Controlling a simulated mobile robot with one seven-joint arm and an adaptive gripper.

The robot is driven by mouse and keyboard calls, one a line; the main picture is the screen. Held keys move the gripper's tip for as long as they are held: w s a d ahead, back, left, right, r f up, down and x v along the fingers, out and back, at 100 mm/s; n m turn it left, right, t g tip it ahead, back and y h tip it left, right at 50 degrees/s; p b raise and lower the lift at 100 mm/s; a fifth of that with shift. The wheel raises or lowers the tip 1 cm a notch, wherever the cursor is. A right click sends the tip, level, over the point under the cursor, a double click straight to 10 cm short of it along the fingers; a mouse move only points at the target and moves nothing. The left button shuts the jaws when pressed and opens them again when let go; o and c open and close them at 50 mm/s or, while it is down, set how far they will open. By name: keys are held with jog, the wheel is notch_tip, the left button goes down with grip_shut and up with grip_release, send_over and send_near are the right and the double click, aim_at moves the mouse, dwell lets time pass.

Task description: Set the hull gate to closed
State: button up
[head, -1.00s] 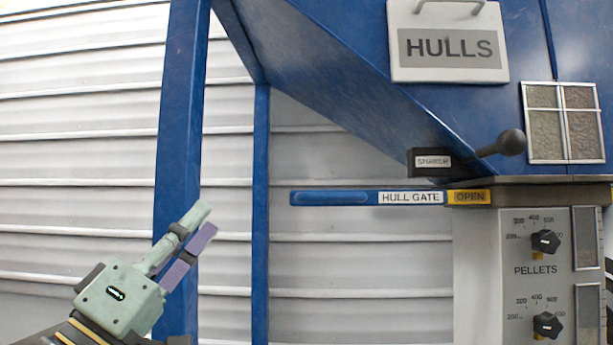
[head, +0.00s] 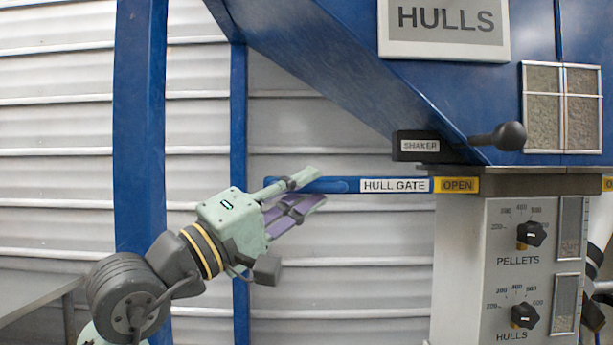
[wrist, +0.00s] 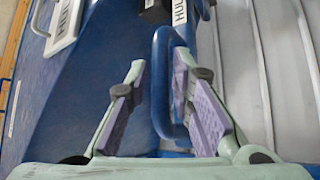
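The hull gate is a flat blue slide bar (head: 400,185) with a "HULL GATE" label and a yellow "OPEN" label (head: 459,185) showing, sticking out to the left below the hopper. Its looped blue handle (wrist: 160,85) is at the bar's left end. My gripper (head: 318,187) is at the handle, partly covering it in the head view. In the wrist view my gripper (wrist: 160,68) has its two fingers apart, with the handle loop between them. A gap shows beside the fingers; contact with the handle cannot be told.
A shaker lever with a black knob (head: 510,135) sits just above the bar. A control panel with dials (head: 530,234) stands below right. Blue posts (head: 140,120) stand at the left. A grey table (head: 40,290) is at lower left.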

jog(key=shift+w+d+r, duration=0.15)
jog(key=shift+w+d, duration=0.15)
jog(key=shift+d, duration=0.05)
grip_shut()
dwell(0.6)
